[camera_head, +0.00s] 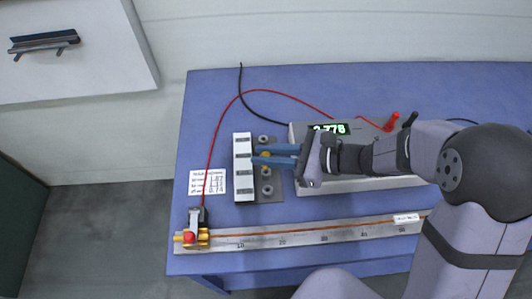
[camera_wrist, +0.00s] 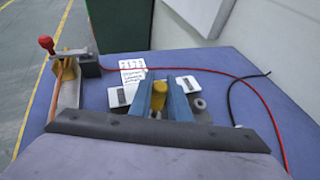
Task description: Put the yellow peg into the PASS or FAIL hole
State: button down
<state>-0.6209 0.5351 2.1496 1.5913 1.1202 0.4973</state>
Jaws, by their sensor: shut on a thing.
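The yellow peg (camera_wrist: 159,96) stands between the two blue fingers of my gripper (camera_wrist: 160,103) in the wrist view. My gripper is shut on it. In the head view only a small bit of the yellow peg (camera_head: 265,155) shows between the blue fingertips (camera_head: 265,155). The fingertips are over a grey plate (camera_head: 278,186) with several round grey sockets, beside a white labelled strip (camera_head: 243,190). The labels are too small to read, so I cannot tell which hole is PASS or FAIL. Whether the peg's lower end is in a socket is hidden.
A grey meter box (camera_head: 330,185) with a green display (camera_head: 328,129) stands right of the plate, under my arm. A long ruler bar (camera_head: 270,240) lies in front, with a red-topped clamp (camera_head: 190,238) at its left end. A white number card (camera_head: 208,182) lies left. Red and black cables cross behind.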

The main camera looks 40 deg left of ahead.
jog(key=shift+f+b, duration=1.45)
jog(key=shift+f, duration=0.15)
jog(key=c, duration=1.6)
grip_release()
jog(key=shift+o, duration=0.2)
jog(key=p+v, duration=0.3)
jog(key=v, duration=0.4)
jog(key=shift+d, duration=0.15)
jog(key=shift+d+r, duration=0.1)
